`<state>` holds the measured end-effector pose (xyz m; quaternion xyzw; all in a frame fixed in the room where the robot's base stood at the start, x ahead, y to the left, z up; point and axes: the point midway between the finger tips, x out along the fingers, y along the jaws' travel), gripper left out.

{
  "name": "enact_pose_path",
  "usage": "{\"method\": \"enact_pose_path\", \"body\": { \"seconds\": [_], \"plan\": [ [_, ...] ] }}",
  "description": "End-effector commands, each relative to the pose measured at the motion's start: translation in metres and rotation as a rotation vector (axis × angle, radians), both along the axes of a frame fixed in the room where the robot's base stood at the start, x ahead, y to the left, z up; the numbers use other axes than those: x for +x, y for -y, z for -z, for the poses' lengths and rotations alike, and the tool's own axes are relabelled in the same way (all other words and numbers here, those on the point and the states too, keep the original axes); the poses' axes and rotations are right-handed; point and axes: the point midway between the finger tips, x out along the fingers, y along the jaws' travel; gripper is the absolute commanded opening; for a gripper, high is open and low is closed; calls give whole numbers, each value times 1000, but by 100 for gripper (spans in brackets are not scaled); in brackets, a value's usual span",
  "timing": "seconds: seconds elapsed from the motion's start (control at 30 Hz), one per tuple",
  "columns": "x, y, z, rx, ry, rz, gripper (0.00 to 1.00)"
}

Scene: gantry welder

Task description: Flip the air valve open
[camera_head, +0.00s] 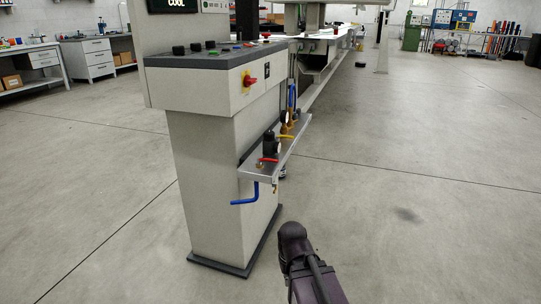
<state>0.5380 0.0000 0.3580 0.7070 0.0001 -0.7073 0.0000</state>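A grey control pedestal (218,170) stands at the centre-left. A narrow metal shelf (262,172) on its right side carries small fittings. A red handle (268,160) lies at the near end of the shelf, beside a dark cylindrical fitting (269,143). A yellow handle (285,137) sits farther along, near brass fittings (287,125). A blue bent hose or pipe (246,197) hangs under the near end. I cannot tell which handle is the air valve, or its position. My dark arm link shows at the bottom centre-right, apart from the shelf; my gripper is not visible.
The pedestal top has several knobs and buttons, and a red-and-yellow switch (250,80) is on its front face. A dark base plate (232,268) edges its foot. A long gantry rail (325,80) runs behind. Open concrete floor (430,190) lies to the right.

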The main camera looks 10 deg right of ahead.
Motion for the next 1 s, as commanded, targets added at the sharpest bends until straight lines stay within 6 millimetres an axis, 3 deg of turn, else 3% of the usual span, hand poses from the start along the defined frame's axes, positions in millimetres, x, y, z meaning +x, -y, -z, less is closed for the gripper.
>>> {"method": "enact_pose_path", "body": {
  "seconds": [0.03,0.6,0.8,1.0],
  "plan": [
    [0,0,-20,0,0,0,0],
    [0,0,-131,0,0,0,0],
    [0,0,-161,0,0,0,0],
    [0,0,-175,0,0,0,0]
  ]
}}
